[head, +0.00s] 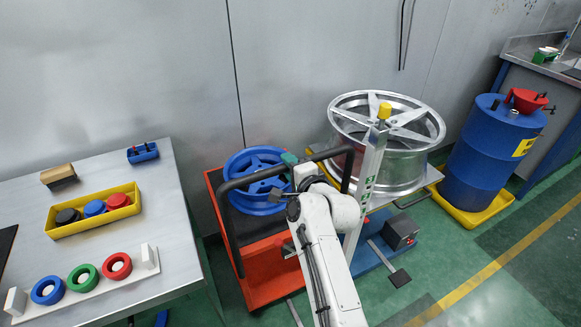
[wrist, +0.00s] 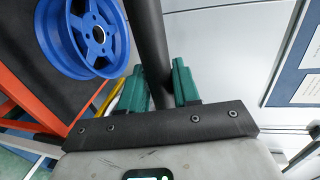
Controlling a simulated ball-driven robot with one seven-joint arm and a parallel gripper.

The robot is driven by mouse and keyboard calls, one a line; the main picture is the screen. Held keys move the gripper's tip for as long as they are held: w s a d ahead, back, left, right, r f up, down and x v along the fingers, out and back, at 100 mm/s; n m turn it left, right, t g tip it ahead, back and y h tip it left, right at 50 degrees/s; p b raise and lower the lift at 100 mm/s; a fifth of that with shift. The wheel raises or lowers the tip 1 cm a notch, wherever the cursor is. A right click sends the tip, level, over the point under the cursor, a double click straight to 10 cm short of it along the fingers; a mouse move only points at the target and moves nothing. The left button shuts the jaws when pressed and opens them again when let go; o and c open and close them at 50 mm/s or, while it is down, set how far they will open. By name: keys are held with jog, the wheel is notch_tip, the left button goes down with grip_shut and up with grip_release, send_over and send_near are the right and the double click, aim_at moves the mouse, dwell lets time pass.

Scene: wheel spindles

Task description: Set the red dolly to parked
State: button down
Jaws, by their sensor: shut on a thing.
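The red dolly (head: 263,283) stands on the floor beside the table, with a black deck and a black tubular push handle (head: 238,183). A blue wheel rim (head: 236,163) lies on it; the rim also shows in the wrist view (wrist: 72,52). My gripper (head: 291,160) is at the handle's top bar, partly hidden by my arm. In the wrist view, the green fingers of my gripper (wrist: 160,84) are shut around the dark handle bar (wrist: 152,40). My arm hides part of the dolly's right side. Whether its brake is set cannot be told.
A table (head: 155,205) is at left, a blue drum (head: 490,150) at right. The wall is close behind.

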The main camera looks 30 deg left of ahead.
jog(key=c, duration=1.3)
grip_release()
jog(key=shift+w+r, duration=0.1)
jog(key=o, duration=0.4)
jog(key=shift+a, duration=0.2)
jog(key=shift+c, duration=0.2)
jog(key=p+v, duration=0.1)
jog(key=v, duration=1)
jog(key=shift+w, duration=0.15)
